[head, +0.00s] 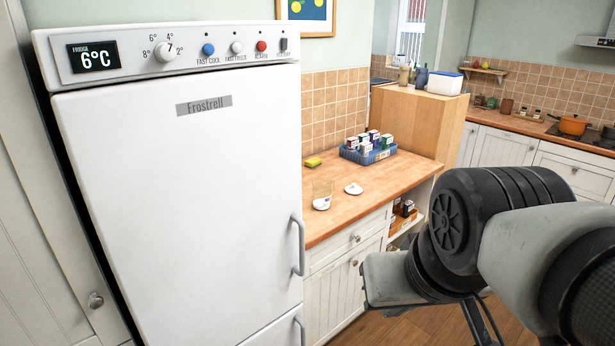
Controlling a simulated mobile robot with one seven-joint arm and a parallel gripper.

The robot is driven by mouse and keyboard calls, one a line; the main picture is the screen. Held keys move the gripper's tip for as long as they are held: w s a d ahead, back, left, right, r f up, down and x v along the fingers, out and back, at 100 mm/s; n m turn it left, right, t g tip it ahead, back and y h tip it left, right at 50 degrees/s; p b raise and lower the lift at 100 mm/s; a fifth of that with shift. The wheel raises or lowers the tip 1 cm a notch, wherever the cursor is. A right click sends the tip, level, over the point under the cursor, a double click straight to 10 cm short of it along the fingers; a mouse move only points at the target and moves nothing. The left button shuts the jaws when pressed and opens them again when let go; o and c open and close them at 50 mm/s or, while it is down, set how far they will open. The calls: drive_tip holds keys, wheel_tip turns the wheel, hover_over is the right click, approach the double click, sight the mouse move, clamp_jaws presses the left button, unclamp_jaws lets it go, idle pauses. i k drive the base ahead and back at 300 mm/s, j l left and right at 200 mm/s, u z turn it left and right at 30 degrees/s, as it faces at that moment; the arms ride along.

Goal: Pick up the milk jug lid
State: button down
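Two small white round pieces lie on the wooden worktop (385,187) to the right of the fridge. One white disc (354,188) lies alone, with a small dark mark on top. The other white piece (322,204) is at the foot of a clear, see-through container (322,187); I cannot tell whether it is part of it. Which one is the milk jug lid I cannot tell for sure; the lone disc looks most like a lid. My arm fills the lower right, in front of and well apart from the worktop. My gripper's fingers do not show.
A tall white fridge (190,190) with handles on its right edge stands at the left. A blue crate (368,153) of small boxes and a yellow-green sponge (313,162) are on the worktop. A wooden cabinet (415,115) rises behind. Wooden floor (400,325) shows below.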

sight(354, 190)
drive_tip(key=i+l+u, duration=0.1)
drive_tip(key=i+l, duration=0.15)
drive_tip(key=i+l+u, duration=0.1)
drive_tip(key=i+l, duration=0.2)
drive_tip(key=i+l+u, duration=0.15)
drive_tip(key=i+l, duration=0.15)
drive_tip(key=i+l+u, duration=0.1)
drive_tip(key=i+l, duration=0.2)
drive_tip(key=i+l+u, duration=0.1)
drive_tip(key=i+l, duration=0.15)
drive_tip(key=l, duration=0.15)
drive_tip(key=i+l+u, duration=0.1)
drive_tip(key=i+l, duration=0.15)
drive_tip(key=l, duration=0.15)
drive_tip(key=i+l+u, duration=0.1)
drive_tip(key=i+l, duration=0.15)
drive_tip(key=l, duration=0.15)
drive_tip(key=i+l+u, duration=0.1)
drive_tip(key=l, duration=0.3)
drive_tip(key=i, duration=0.1)
